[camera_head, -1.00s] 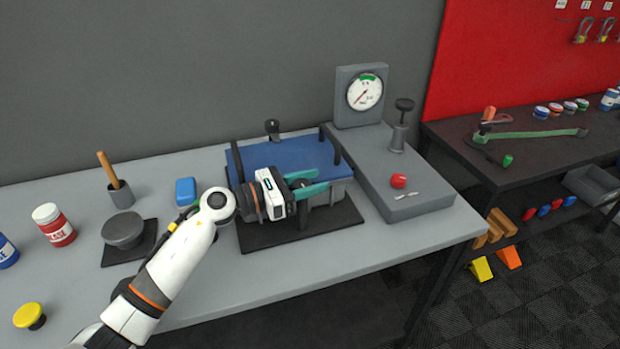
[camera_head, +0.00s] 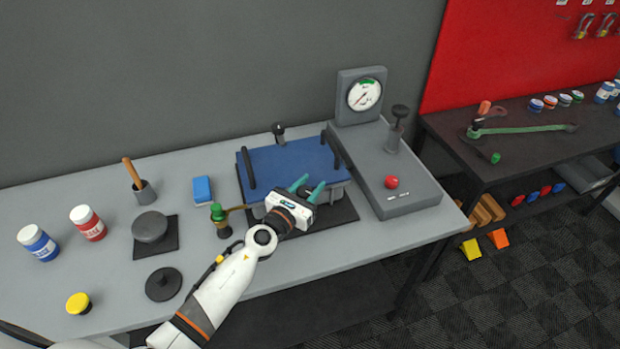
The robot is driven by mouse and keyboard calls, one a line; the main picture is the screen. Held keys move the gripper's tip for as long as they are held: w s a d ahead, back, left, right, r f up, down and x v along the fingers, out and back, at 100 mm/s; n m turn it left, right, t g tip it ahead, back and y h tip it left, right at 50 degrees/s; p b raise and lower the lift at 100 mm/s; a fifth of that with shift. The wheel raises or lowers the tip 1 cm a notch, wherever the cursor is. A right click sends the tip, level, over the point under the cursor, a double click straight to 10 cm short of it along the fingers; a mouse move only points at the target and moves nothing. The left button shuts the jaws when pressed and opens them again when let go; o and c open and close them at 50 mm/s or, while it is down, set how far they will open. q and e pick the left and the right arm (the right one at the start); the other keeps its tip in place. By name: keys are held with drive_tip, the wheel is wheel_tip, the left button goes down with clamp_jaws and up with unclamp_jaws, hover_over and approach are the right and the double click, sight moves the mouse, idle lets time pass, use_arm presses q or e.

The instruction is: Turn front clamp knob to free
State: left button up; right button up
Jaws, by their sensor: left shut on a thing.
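A rear clamp with a black knob (camera_head: 278,130) stands upright behind the plate. My left gripper (camera_head: 309,187) reaches the front edge of the plate, its teal fingers pointing up and right. It is shut on the front clamp knob, which its body and fingers mostly hide; the knob's angle cannot be read. My right gripper is out of view.
A grey console with a gauge (camera_head: 364,94) and red button (camera_head: 391,182) stands to the right. A blue block (camera_head: 202,189), black disc (camera_head: 163,284) and jars lie further left.

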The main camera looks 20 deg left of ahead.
use_arm(q)
drive_tip(key=shift+a+r+n+t+y+p, duration=0.15)
drive_tip(key=shift+n+t+y+p, duration=0.15)
drive_tip(key=shift+n+y+p, duration=1.2)
drive_tip(key=shift+y+p, duration=0.05)
drive_tip(key=shift+y, duration=0.65)
drive_tip(key=shift+n+y, duration=0.5)
drive_tip(key=shift+y, duration=0.3)
drive_tip(key=n+y, duration=0.1)
drive_tip(key=y, duration=0.1)
drive_tip(key=n+y, duration=0.1)
drive_tip(key=y, duration=0.1)
drive_tip(key=shift+a+f+n, duration=0.25)
drive_tip(key=shift+n, duration=0.05)
drive_tip(key=shift+s+a+n+g+y+b, duration=0.1)
drive_tip(key=shift+a+n+g+y+b, duration=0.1)
drive_tip(key=shift+n+g+y+b, duration=0.8)
drive_tip(key=shift+a+n+g+y+b, duration=0.2)
drive_tip(key=shift+n+g+y, duration=0.4)
drive_tip(key=shift+y, duration=0.9)
drive_tip(key=shift+r, duration=0.1)
drive_tip(key=o, duration=1)
